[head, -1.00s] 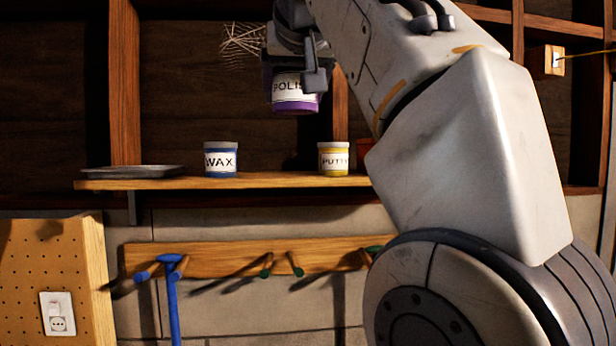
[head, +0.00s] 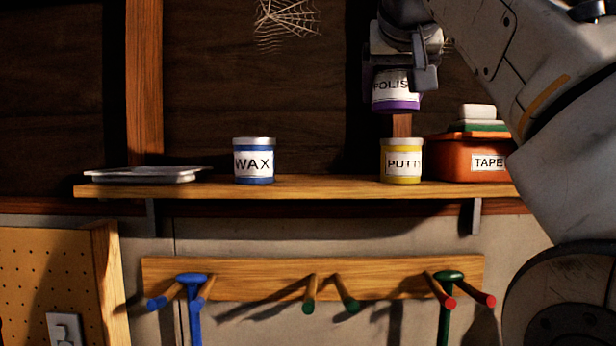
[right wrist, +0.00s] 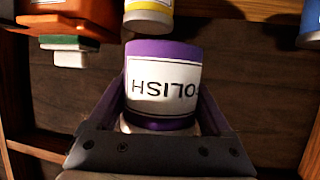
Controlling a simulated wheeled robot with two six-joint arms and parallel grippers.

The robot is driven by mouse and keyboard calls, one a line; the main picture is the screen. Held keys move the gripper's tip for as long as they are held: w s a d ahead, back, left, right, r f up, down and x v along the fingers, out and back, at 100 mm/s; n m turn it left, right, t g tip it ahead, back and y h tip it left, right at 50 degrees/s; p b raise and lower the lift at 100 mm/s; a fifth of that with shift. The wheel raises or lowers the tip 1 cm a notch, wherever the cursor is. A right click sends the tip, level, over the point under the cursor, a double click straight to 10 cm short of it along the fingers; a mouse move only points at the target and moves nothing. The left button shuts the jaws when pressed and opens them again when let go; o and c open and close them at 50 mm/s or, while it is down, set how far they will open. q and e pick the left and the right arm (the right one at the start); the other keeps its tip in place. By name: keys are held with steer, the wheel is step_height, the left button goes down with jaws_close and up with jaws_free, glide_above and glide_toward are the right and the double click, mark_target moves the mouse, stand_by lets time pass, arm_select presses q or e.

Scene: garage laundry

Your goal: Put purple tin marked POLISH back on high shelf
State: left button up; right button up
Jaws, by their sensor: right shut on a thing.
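The purple tin marked POLISH (head: 396,92) is held in the air above the high shelf (head: 310,188), over the yellow PUTTY tin (head: 401,161). My right gripper (head: 402,72) is shut on it from above, and the tin hangs upright. The right wrist view, turned upside down, shows the purple tin (right wrist: 163,83) between the fingers (right wrist: 160,118). The shelf also carries a blue WAX tin (head: 254,161), with a bare stretch between WAX and PUTTY. My left gripper is not in view.
An orange TAPE box (head: 470,158) with stacked pieces on top stands right of PUTTY. A flat grey tray (head: 143,175) lies at the shelf's left end. A peg rail (head: 250,279) hangs below. A cobweb (head: 286,22) is on the back wall.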

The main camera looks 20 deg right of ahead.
glide_above(329, 181)
step_height(329, 181, down, 7)
steer(key=shift+w+r, duration=0.15)
steer(key=shift+r, duration=0.05)
steer(key=shift+d+f, duration=0.1)
steer(key=shift+f, duration=1.95)
steer(key=shift+f+b, duration=0.1)
steer(key=shift+b, duration=0.2)
steer(key=shift+f, duration=0.15)
steer(key=o, duration=1.6)
steer(key=shift+c, duration=0.2)
